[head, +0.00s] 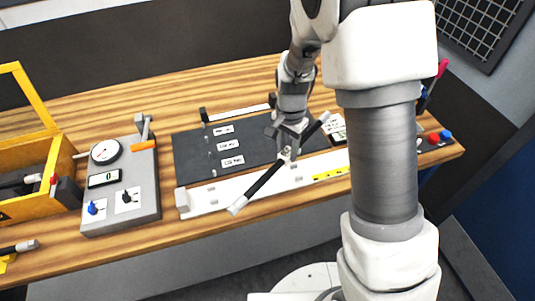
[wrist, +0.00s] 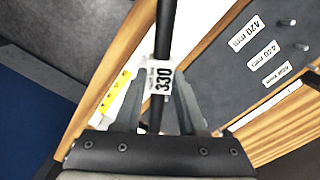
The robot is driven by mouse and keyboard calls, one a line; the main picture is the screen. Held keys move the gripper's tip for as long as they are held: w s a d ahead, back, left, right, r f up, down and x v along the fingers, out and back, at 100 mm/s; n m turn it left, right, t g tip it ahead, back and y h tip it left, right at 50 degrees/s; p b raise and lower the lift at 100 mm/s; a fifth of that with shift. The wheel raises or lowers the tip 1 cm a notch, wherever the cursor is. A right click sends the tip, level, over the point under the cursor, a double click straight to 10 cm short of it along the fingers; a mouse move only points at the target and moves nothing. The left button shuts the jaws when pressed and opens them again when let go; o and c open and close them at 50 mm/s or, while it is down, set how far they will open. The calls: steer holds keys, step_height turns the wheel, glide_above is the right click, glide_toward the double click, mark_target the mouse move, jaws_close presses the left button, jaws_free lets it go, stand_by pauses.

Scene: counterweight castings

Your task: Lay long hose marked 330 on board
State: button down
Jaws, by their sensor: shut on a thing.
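My gripper (head: 287,154) is shut on a black hose (head: 262,181) with pale metal ends, held at its middle above the bench. The hose runs slantwise, its near end low and left over the white measuring rail. In the wrist view the hose (wrist: 165,38) carries a white tag reading 330 (wrist: 162,76) between my fingers. The dark board (head: 190,158) lies below and behind my gripper, with white length labels and small pegs. In the wrist view the board's labels (wrist: 245,40) include 420 mm and 440 mm. My arm hides the board's right part.
A white rail (head: 210,197) with a yellow strip (head: 330,173) lies along the board's front. A grey gauge box (head: 120,186) stands left. A yellow crate (head: 30,160) holds hoses at the far left. Red and blue knobs (head: 440,136) sit at the bench's right end.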

steer(key=a+m, duration=0.1)
steer(key=m, duration=0.1)
steer(key=a+f+m, duration=0.1)
steer(key=a+m, duration=0.1)
steer(key=s+a+f+m+p, duration=0.1)
steer(key=a+m, duration=0.1)
steer(key=shift+a+f+m, duration=0.2)
steer(key=shift+m, duration=0.1)
steer(key=shift+f+b, duration=2.05)
steer(key=shift+f, duration=0.75)
steer(key=shift+f+b, duration=0.45)
steer(key=shift+f, duration=0.2)
steer(key=shift+c, duration=2)
jaws_free()
step_height(320, 180, up, 7)
steer(key=p, duration=0.5)
